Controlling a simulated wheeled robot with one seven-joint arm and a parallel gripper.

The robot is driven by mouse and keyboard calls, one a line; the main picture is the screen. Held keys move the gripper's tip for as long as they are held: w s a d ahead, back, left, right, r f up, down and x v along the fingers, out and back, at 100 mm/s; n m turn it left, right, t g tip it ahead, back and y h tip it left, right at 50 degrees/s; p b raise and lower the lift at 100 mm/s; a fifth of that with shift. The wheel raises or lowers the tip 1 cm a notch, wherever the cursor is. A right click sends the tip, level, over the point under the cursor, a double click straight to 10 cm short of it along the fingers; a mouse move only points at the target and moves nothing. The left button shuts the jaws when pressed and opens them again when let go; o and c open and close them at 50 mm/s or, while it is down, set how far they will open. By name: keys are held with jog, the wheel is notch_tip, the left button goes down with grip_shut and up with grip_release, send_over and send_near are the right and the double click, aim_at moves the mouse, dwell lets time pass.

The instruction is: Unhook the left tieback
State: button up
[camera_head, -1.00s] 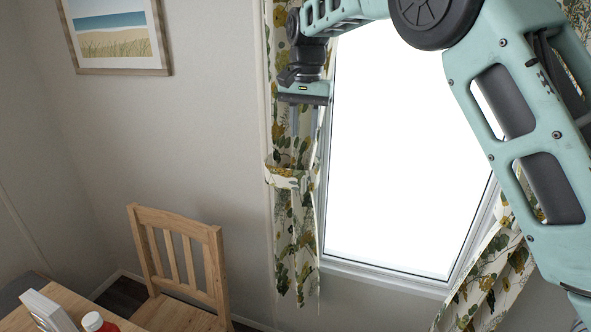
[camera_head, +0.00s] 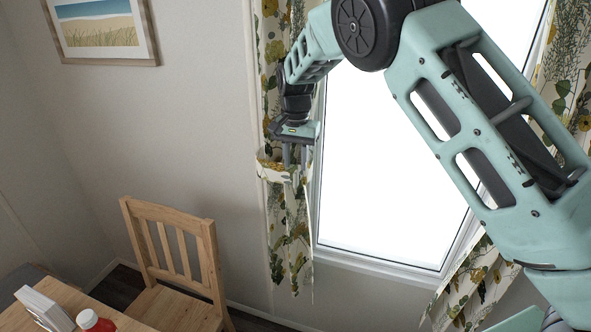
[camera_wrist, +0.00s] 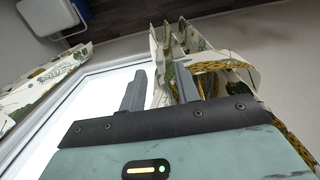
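The left tieback (camera_head: 271,169) is a patterned band around the left curtain (camera_head: 290,235), which hangs at the left edge of the window. My gripper (camera_head: 295,160) points down just above and in front of the band, at the curtain's right part. In the wrist view, the two fingers of my gripper (camera_wrist: 160,90) stand apart with a gap between them. The tieback (camera_wrist: 222,68) shows there as a yellowish patterned loop beyond the right finger. The curtain's folds (camera_wrist: 165,48) lie behind the fingers. No hook can be made out, and contact with the band cannot be told.
The bright window (camera_head: 385,160) fills the middle, with its frame close to my gripper. The right curtain (camera_head: 470,280) hangs at the lower right. A wooden chair (camera_head: 178,250) and a table (camera_head: 70,300) stand lower left. A picture (camera_head: 100,30) hangs on the wall.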

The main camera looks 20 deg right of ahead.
aim_at(296, 172)
jog(key=shift+f+p, duration=0.55)
jog(key=shift+f, duration=1.9)
grip_shut()
